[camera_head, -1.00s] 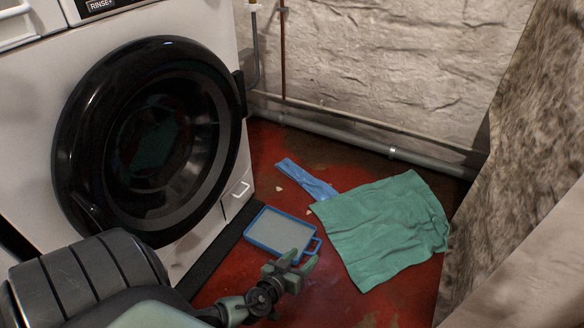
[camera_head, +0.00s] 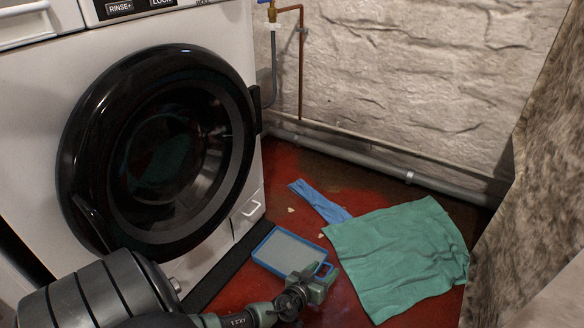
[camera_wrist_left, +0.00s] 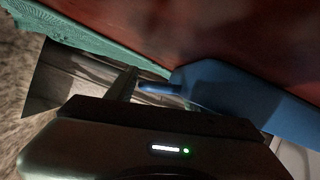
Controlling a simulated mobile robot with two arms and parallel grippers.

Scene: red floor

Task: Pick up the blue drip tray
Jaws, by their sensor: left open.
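The blue drip tray (camera_head: 262,262) lies flat on the red floor in front of the washing machine, with a grey inside and a loop handle at its right end. My left gripper (camera_head: 322,277) is open at the handle end and covers part of the handle. In the left wrist view the tray (camera_wrist_left: 245,98) is a blue slab at the right, its handle part reaching left toward a dark finger of my gripper (camera_wrist_left: 135,88). I cannot tell whether the handle lies between the fingers or touches them. My right gripper is not in view.
A green cloth (camera_head: 400,258) lies right of the tray, close to my gripper. A blue cloth strip (camera_head: 320,202) lies behind. The white washing machine (camera_head: 240,150) with its black round door stands at the left. A grey pipe (camera_head: 370,165) runs along the stone wall.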

